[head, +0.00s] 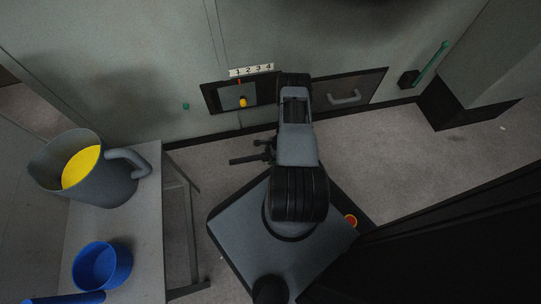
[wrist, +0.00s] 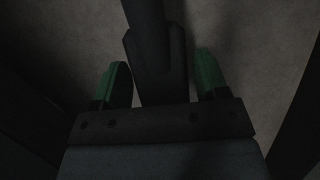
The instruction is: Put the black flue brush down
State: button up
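My gripper (head: 262,151) is low over the floor in the middle of the head view, left of my arm. In the wrist view its two green-padded fingers (wrist: 162,82) stand apart on either side of a dark bar. This bar looks like the black flue brush (wrist: 152,55): a wider block between the fingers and a narrower part running out to the top. In the head view a thin dark rod (head: 242,161), probably the brush, points left from the gripper. The light is dim, and finger contact is hard to see.
A grey bench (head: 142,222) at left holds a grey jug (head: 105,187) with yellow inside and a blue bowl (head: 103,266). A grey cabinet wall (head: 150,60) with a recess (head: 222,99) and grey-handled drawer (head: 370,92) stands behind. Bare floor (head: 385,150) lies at right.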

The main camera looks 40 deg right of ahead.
jog(key=shift+o, duration=0.8)
